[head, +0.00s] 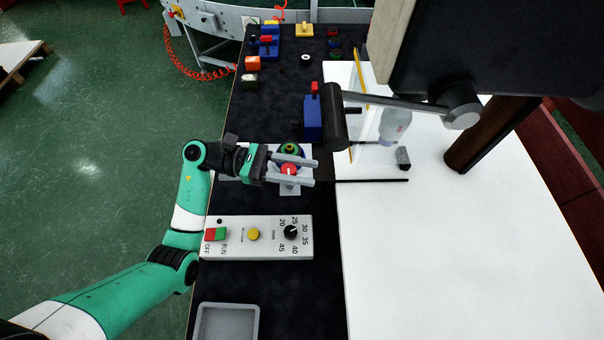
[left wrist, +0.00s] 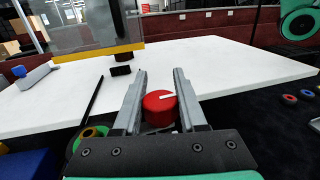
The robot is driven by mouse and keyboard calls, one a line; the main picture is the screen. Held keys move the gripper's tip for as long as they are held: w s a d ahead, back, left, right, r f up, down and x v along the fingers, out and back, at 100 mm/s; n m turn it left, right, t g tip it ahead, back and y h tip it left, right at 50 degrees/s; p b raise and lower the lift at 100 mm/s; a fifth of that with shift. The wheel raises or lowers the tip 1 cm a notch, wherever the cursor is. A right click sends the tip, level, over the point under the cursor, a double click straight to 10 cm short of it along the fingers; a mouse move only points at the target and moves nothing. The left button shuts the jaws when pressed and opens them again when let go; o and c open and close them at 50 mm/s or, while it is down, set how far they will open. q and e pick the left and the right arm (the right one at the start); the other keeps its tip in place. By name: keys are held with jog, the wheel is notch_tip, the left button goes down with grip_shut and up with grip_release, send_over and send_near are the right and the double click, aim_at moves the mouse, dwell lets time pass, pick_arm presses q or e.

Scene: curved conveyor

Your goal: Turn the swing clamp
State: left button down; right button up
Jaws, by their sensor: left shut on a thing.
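A red round knob (head: 289,169) with a white line on top sits on a light grey base plate (head: 290,188). I cannot tell for certain whether this is the swing clamp. My left gripper (head: 311,172) reaches in from the left with one finger on each side of the knob and is shut on it. In the left wrist view the red knob (left wrist: 159,108) stands between the two grey fingers (left wrist: 161,85), its white line pointing right. A green and yellow ring (head: 290,149) lies just behind the knob, partly hidden by the gripper. My right gripper is not in view.
A control box (head: 257,248) with buttons and a dial stands in front, with a grey tray (head: 227,320) nearer. A blue block (head: 313,120) stands behind. A thin black rod (head: 372,181) reaches over the white table (head: 460,250). A black cylinder (head: 334,118) hangs close behind the gripper.

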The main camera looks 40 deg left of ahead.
pick_arm(q)
jog(key=shift+s+m+g+h+b, duration=0.1)
jog(key=shift+m+g+h+b, duration=0.2)
jog(key=shift+m+g+b, duration=0.15)
jog(key=shift+c, duration=2.3)
grip_release()
jog(key=v, duration=1.1)
jog(key=shift+s+a+b, duration=0.15)
jog(key=shift+a+b, duration=0.1)
jog(key=shift+b, duration=0.05)
